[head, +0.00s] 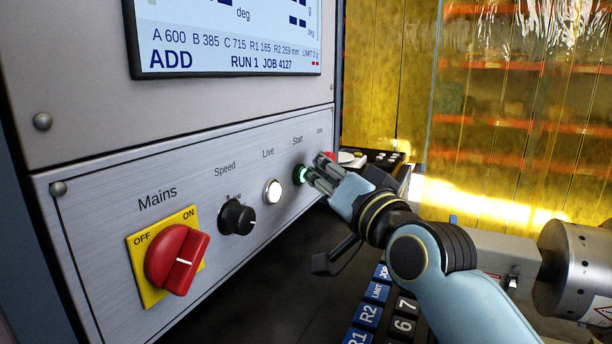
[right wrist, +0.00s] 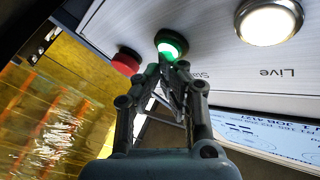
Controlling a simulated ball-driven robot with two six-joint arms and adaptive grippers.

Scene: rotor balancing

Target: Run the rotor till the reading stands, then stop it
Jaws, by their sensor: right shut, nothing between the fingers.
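The control panel (head: 110,240) fills the left of the head view. My right gripper (head: 312,172) is shut and empty, its fingertips at the green-lit Start button (head: 301,174). In the right wrist view the shut fingers (right wrist: 168,62) point at the glowing Start button (right wrist: 171,44); I cannot tell whether they touch. The red stop button (right wrist: 127,61) sits beside it, and only a bit of it shows in the head view. The display (head: 230,30) reads ADD, RUN 1, JOB 4127; its upper part is cut off. The rotor is not clearly in view. My left gripper is not in view.
The red Mains switch (head: 178,260), the black Speed knob (head: 237,217) and the lit white Live lamp (head: 272,192) line the panel. A keypad (head: 385,305) lies below my right arm. A yellow see-through curtain (head: 390,80) hangs behind, with orange shelving beyond.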

